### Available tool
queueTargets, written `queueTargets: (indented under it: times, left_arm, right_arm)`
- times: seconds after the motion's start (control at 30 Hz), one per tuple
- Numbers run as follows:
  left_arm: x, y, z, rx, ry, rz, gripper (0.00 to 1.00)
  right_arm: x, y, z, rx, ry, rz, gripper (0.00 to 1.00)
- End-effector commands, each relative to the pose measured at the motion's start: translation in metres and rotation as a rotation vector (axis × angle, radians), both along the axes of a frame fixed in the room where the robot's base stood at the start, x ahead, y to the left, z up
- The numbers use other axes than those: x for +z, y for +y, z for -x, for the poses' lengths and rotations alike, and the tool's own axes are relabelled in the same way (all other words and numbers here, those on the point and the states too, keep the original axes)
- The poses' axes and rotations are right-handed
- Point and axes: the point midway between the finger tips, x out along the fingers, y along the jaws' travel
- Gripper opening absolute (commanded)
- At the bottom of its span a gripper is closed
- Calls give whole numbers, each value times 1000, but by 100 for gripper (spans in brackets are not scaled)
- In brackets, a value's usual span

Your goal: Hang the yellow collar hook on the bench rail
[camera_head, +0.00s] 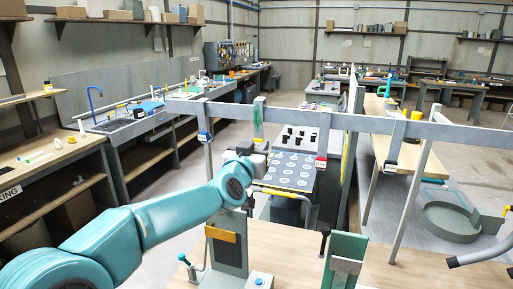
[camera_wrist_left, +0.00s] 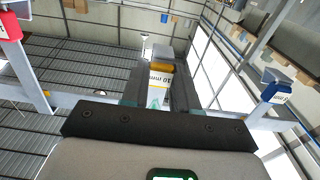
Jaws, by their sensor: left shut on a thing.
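The yellow collar hook (camera_wrist_left: 161,69) is a grey piece with a yellow band and a white "10 mm" label, held upright in the left wrist view. My left gripper (camera_wrist_left: 156,92) is shut on it, a finger on each side. In the head view the gripper (camera_head: 258,147) is just below the bench rail (camera_head: 285,117), a long grey horizontal bar. A grey upright piece above the gripper overlaps the rail there. I cannot tell whether the hook touches the rail. The gripper hides the hook's lower part. My right gripper is not in view.
A tray with round white spots (camera_head: 290,170) stands behind. Green and grey upright stands (camera_head: 345,258) are on the wooden bench in front.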

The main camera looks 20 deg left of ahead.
Motion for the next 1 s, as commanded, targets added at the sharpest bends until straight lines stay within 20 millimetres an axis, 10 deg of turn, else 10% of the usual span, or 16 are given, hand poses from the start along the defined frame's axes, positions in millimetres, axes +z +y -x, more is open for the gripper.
queueTargets:
  times: [0.77, 0.8, 0.87, 1.0]
  left_arm:
    - [-14, 0, 0, 0, 0, 0, 0]
    - [-14, 0, 0, 0, 0, 0, 38]
    - [-14, 0, 0, 0, 0, 0, 58]
    - [-14, 0, 0, 0, 0, 0, 58]
  right_arm:
    - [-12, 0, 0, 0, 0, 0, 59]
    - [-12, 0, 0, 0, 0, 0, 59]
    - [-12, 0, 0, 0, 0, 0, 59]
    - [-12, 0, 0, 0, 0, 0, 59]
